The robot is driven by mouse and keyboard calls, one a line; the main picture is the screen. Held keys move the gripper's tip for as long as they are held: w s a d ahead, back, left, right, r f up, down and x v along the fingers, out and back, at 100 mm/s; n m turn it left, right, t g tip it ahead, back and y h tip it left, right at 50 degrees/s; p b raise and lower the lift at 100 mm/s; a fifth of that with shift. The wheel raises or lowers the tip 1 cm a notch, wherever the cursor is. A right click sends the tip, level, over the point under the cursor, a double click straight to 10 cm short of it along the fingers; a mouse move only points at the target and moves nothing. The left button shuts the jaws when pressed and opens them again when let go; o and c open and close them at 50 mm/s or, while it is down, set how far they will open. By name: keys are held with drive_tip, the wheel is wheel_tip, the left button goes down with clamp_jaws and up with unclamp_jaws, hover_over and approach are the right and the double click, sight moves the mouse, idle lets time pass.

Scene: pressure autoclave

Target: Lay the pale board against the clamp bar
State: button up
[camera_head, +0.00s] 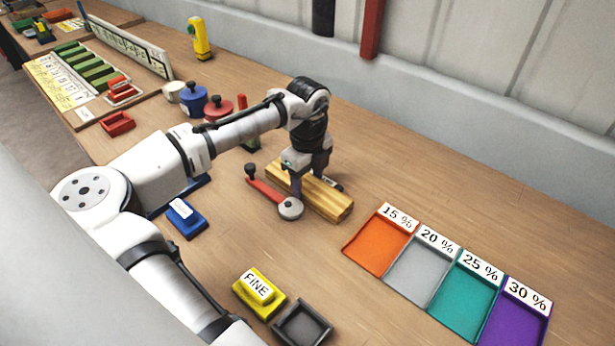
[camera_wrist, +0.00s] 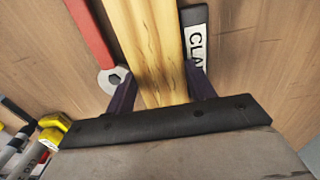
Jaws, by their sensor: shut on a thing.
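The pale board (camera_head: 325,200) is a thick, yellowish wooden piece with dark grain, low over or on the bench near the middle; I cannot tell whether it touches the bench. My gripper (camera_head: 309,183) points down over it and is shut on it, one finger on each long side. The wrist view shows the board (camera_wrist: 150,45) between the two dark fingers (camera_wrist: 162,92). The clamp bar, dark with a white label partly reading "CLA" (camera_wrist: 195,40), lies close along the board's right side there. In the head view it is mostly hidden behind the board and gripper.
A red lever (camera_head: 268,192) with a grey end lies close to the board's near side. Colored trays marked 15 to 30 % (camera_head: 378,245) stand to the right. A yellow FINE block (camera_head: 258,290), a dark tray (camera_head: 303,324) and a blue block (camera_head: 187,220) lie nearer.

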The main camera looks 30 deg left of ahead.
sight(308, 184)
drive_tip(key=shift+f, duration=0.2)
drive_tip(key=o, duration=0.8)
drive_tip(key=shift+c, duration=0.2)
drive_tip(key=o, duration=0.3)
drive_tip(key=shift+d+f, duration=0.1)
drive_tip(key=shift+f, duration=0.05)
drive_tip(key=shift+o, duration=0.2)
drive_tip(key=shift+s, duration=0.15)
wheel_tip(308, 184, up, 13)
drive_tip(key=b, duration=0.1)
drive_tip(key=shift+f, duration=0.1)
